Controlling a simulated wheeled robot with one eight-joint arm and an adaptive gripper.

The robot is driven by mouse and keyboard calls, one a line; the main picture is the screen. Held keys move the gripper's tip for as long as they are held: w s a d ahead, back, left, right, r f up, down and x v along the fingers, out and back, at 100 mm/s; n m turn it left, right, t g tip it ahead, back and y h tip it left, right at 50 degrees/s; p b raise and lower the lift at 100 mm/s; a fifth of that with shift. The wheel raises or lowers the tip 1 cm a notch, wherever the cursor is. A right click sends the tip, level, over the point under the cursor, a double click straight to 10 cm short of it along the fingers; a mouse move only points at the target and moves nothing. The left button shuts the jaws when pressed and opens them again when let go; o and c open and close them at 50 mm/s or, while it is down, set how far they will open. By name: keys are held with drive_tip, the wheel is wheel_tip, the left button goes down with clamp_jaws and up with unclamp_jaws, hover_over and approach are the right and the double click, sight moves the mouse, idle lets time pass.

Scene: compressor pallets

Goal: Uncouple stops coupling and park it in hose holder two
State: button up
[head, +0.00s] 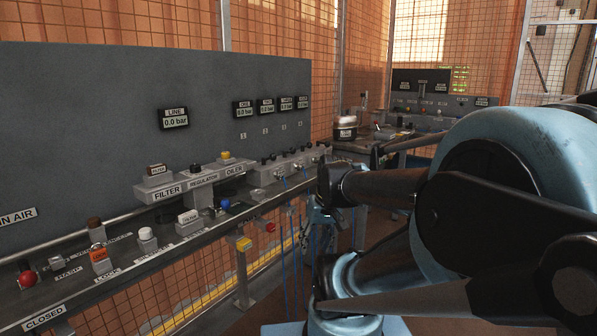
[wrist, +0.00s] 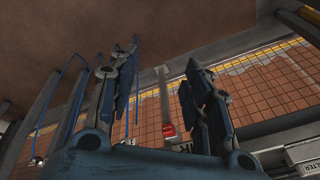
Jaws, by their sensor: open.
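My gripper (wrist: 162,62) is open and empty in the wrist view, one finger on each side of the picture middle. In the head view only a little of it shows, low behind my arm. A red block (wrist: 168,130) on a grey post shows between the fingers, apart from them. In the head view a red block (head: 270,227) and a yellow block (head: 244,243) sit below the bench edge. Thin blue hoses (head: 285,255) hang beside them; blue hoses also show at left in the wrist view (wrist: 72,105). I cannot tell which coupling is stops, or which holder is two.
The bench carries a filter, regulator and oiler unit (head: 203,180), a grey manifold (head: 283,167) with black knobs, and a red knob (head: 26,279). A grey panel (head: 90,120) with gauges stands behind. A second bench (head: 365,147) is farther back. A mesh fence runs behind.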

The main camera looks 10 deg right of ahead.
drive_tip(key=w+a+r+n+t+y, duration=0.1)
drive_tip(key=w+a+r+y, duration=0.1)
drive_tip(key=w, duration=0.4)
drive_tip(key=w+a+r+n+y, duration=0.1)
drive_tip(key=w+a+r+y, duration=0.15)
drive_tip(key=w, duration=0.45)
drive_tip(key=n+t+y, duration=0.6)
drive_tip(key=t+y, duration=0.1)
drive_tip(key=t, duration=0.2)
approach(303, 168)
drive_tip(key=shift+x, duration=0.8)
drive_tip(key=shift+w+f, duration=0.1)
drive_tip(key=shift+f, duration=0.1)
drive_tip(key=shift+x, duration=4.45)
drive_tip(key=shift+w+d+r, duration=0.1)
drive_tip(key=shift+c, duration=0.6)
